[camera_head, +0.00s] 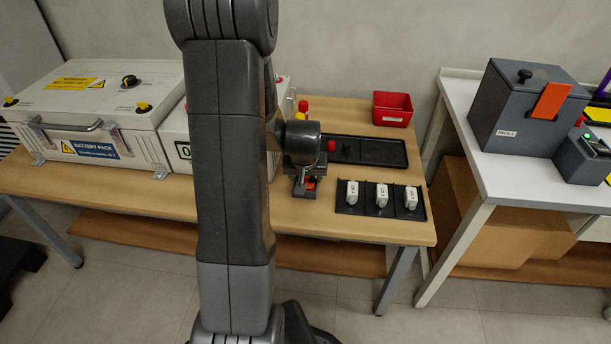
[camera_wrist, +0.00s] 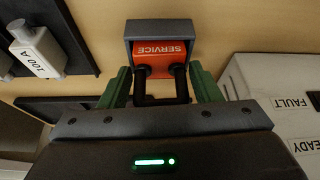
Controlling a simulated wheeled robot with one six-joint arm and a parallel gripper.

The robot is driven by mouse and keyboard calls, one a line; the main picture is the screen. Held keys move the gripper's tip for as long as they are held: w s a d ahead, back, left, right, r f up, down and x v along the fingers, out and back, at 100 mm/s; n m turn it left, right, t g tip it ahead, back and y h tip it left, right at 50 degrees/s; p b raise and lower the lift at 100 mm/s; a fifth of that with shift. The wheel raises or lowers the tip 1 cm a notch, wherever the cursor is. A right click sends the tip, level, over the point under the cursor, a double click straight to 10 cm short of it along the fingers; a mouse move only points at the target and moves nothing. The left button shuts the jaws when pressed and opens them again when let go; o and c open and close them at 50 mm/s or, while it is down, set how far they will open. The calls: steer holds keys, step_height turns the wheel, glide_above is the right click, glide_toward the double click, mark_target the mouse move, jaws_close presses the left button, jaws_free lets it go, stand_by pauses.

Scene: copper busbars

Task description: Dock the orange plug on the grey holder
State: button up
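In the wrist view, the orange plug (camera_wrist: 160,55) reads SERVICE and sits within the raised rim of the grey holder (camera_wrist: 160,27). Its black handle (camera_wrist: 161,99) points toward my camera. The green fingers of my gripper (camera_wrist: 161,84) stand on either side of the handle, very close to it. I cannot tell whether they press on it or leave a thin gap. How deep the plug sits is also unclear. In the head view, my gripper (camera_head: 305,174) is low over the holder on the wooden table, and a bit of the plug (camera_head: 310,184) shows beneath it.
A black tray with several white fuses (camera_head: 382,195) lies to the right, with a second black tray (camera_head: 391,153) behind. A red bin (camera_head: 392,109) stands at the back. The white battery pack (camera_head: 95,100) and a cabinet marked FAULT and READY (camera_wrist: 270,95) stand on the other side.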

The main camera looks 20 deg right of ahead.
steer(key=shift+o, duration=0.9)
steer(key=shift+s+r+p, duration=0.1)
steer(key=shift+r+p, duration=0.2)
steer(key=shift+r, duration=0.3)
steer(key=p+v, duration=0.2)
steer(key=v, duration=0.9)
steer(key=shift+s+a, duration=0.1)
